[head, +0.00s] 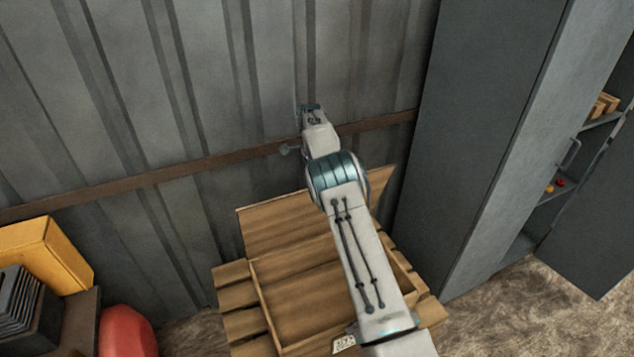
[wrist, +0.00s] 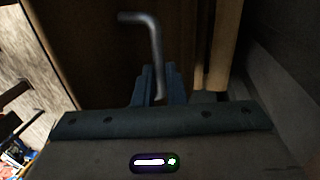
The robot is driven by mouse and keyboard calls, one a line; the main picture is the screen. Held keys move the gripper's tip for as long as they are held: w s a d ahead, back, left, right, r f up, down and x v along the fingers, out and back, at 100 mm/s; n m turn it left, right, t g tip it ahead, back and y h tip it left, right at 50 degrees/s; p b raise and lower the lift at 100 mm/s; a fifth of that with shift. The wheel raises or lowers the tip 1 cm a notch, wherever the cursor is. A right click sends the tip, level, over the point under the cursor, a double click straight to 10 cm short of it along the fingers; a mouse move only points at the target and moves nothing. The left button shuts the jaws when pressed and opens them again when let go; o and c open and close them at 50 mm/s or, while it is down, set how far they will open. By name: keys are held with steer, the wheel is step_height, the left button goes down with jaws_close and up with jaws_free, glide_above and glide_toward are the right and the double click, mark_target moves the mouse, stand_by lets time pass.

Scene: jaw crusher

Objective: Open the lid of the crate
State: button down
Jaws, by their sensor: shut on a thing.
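My arm reaches over the crate and hides part of the lid. In the wrist view, my gripper (wrist: 158,88) has its blue fingers closed around the lower end of a bent metal handle (wrist: 153,38). The dark brown surface behind the handle looks like the lid. The fingers are hidden in the head view.
A tall grey cabinet (head: 485,110) with an open door stands close on the right. A yellow box (head: 48,255) and a red rounded object (head: 127,332) are at the lower left. The corrugated wall (head: 110,100) is close behind the lid.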

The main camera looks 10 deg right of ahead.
steer(key=shift+s+a+f, duration=0.1)
steer(key=shift+f, duration=0.55)
steer(key=c, duration=1.8)
jaws_free()
steer(key=o, duration=0.3)
steer(key=shift+w+f, duration=0.2)
steer(key=shift+r, duration=0.35)
